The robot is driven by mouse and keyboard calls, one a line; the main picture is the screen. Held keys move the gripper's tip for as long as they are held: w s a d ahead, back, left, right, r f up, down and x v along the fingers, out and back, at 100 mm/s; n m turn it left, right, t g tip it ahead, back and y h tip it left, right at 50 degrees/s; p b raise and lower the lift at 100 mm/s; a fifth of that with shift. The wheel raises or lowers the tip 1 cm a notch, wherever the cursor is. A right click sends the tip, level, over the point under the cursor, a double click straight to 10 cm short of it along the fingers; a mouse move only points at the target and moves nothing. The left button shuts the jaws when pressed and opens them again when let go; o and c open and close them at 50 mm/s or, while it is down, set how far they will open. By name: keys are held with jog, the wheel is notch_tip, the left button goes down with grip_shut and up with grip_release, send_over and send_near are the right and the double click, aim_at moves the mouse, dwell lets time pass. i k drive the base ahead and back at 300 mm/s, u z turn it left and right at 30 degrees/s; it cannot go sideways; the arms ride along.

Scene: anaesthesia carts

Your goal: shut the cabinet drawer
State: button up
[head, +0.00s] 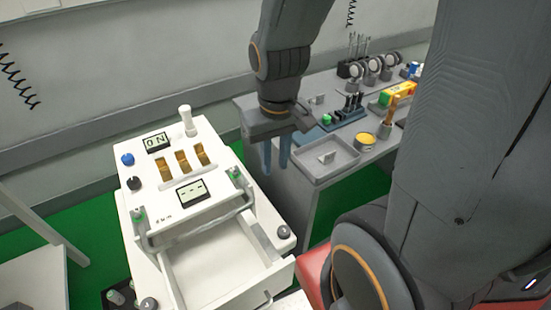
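The white cabinet (205,205) stands at the lower left of the head view. Its drawer (215,262) is pulled out toward the lower right and looks empty inside. My gripper (276,172) points down to the right of the cabinet top, up beyond the drawer. Its two blue fingers are apart with nothing between them. It appears clear of the drawer.
A grey table (295,192) on the right holds an empty grey tray (325,161), a yellow-topped pot (365,141), a blue rack (348,115) and several tools. The wall is behind. A red surface (314,268) lies right of the drawer.

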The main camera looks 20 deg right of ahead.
aim_at(233, 264)
jog(key=z, duration=0.9)
jog(key=k, duration=0.75)
jog(key=u, duration=2.2)
jog(key=k, duration=0.85)
jog(key=z, duration=0.95)
